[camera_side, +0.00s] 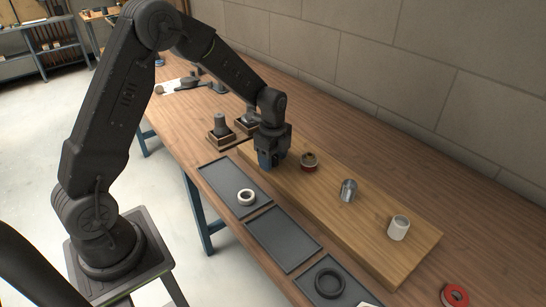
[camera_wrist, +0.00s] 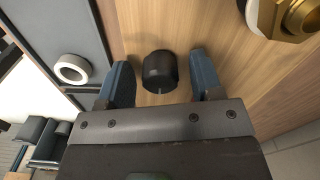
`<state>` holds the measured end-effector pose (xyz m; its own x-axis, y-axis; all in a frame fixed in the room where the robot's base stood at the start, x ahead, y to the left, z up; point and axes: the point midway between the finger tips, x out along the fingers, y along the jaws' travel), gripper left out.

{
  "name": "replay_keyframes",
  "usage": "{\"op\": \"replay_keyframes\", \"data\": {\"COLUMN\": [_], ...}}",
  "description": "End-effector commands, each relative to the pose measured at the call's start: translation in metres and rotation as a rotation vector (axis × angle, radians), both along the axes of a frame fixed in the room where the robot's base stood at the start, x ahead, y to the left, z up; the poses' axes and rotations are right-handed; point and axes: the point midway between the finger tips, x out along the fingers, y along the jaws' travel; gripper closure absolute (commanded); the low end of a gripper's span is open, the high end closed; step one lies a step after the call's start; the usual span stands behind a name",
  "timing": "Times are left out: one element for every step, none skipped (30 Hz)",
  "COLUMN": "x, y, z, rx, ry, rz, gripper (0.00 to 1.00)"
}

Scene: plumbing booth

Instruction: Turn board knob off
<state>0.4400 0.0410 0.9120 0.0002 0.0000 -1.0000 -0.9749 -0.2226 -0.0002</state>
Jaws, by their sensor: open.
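The board knob (camera_wrist: 159,68) is a short black cylinder on the wooden board (camera_side: 380,240). In the wrist view a small light mark shows at its lower edge. My gripper (camera_side: 269,163) is over the left end of the board, pointing down. In the wrist view its two blue fingers stand open, one on each side of the knob, with a gap on both sides. In the side view my gripper hides the knob.
Further along the board are a metal cylinder (camera_side: 348,190) and a white cup-like piece (camera_side: 398,228). A white ring (camera_side: 246,197) lies on a dark tray (camera_side: 222,178) in front.

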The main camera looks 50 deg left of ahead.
Motion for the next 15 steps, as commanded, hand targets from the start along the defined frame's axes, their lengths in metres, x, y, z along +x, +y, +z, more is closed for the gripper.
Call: {"op": "replay_keyframes", "data": {"x": [-0.0001, -0.0001, -0.0001, 0.0, -0.0001, 0.0, 0.0, 0.0, 0.0, 0.0, 0.0, 0.0, 0.0001, 0.0, 0.0001], "y": [0.0, 0.0, 0.0, 0.0, 0.0, 0.0, 0.0, 0.0, 0.0, 0.0, 0.0, 0.0, 0.0, 0.0, 0.0], "z": [-0.0003, -0.0003, -0.0002, -0.0001, -0.0001, 0.0, 0.0, 0.0001, 0.0001, 0.0002, 0.0002, 0.0003, 0.0003, 0.0003, 0.0003], "rx": [0.0, 0.0, 0.0, 0.0, 0.0, 0.0, 0.0, 0.0, 0.0, 0.0, 0.0, 0.0, 0.0, 0.0, 0.0], "ry": [0.0, 0.0, 0.0, 0.0, 0.0, 0.0, 0.0, 0.0, 0.0, 0.0, 0.0, 0.0, 0.0, 0.0, 0.0], "rz": [0.0, 0.0, 0.0, 0.0, 0.0, 0.0, 0.0, 0.0, 0.0, 0.0, 0.0, 0.0, 0.0, 0.0, 0.0], "gripper": [0.4, 0.4, 0.4, 0.4, 0.4, 0.42, 0.45, 0.48, 0.52, 0.55, 0.57, 0.61, 0.64, 0.67, 0.71]}}
